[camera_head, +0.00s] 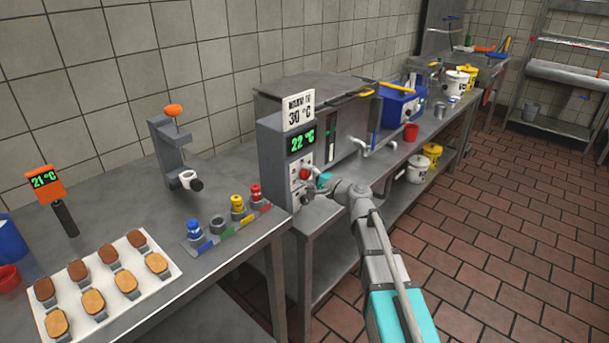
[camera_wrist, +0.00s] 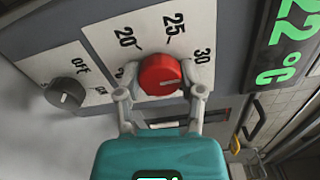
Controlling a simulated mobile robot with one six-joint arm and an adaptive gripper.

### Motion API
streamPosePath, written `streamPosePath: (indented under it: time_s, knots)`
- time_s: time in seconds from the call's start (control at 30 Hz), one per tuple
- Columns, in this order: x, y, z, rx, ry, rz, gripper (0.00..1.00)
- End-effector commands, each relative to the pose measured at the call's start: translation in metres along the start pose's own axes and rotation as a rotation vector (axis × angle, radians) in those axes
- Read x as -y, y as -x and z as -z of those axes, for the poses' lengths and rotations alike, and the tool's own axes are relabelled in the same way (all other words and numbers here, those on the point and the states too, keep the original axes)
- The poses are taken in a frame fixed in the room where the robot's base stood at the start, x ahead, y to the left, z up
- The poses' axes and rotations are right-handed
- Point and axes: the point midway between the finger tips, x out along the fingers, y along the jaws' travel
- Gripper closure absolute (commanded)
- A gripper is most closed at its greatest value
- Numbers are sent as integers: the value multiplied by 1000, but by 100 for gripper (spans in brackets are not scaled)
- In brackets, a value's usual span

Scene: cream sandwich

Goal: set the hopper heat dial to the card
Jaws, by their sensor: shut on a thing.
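The red heat dial (camera_wrist: 160,75) sits on a white panel (camera_wrist: 100,50) marked 20, 25 and 30. It also shows small in the head view (camera_head: 304,173). My gripper (camera_wrist: 158,82) is shut on the dial, one finger on each side. In the head view my gripper (camera_head: 311,183) is at the front of the grey hopper unit. A pale pointer line shows on the dial's lower face; which number it points at I cannot tell. The card (camera_head: 299,110) on top reads "WARM TO 30 °C". The green display (camera_head: 302,141) reads 22 °C.
A black knob (camera_wrist: 65,94) marked "off" is beside the dial. A bench at left holds a tray (camera_head: 165,268) of sandwich biscuits, coloured nozzles (camera_head: 238,207), a clamp stand (camera_head: 168,145) and an orange thermometer (camera_head: 45,180) reading 21 °C. A red cup (camera_head: 410,132) stands behind, right.

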Motion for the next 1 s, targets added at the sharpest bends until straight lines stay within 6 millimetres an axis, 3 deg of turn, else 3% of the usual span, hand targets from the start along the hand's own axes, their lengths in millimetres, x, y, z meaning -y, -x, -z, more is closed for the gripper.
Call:
streamPosePath:
  time_s: [0.17,0.2,0.4,0.8,1.0]
  knots:
    - [-1,3,2,-7,5,-2,98]
    - [-1,3,2,-7,5,-2,48]
    - [-1,2,1,-4,4,-1,15]
    - [0,1,0,-1,3,0,15]
    - [0,10,0,-1,3,0,15]
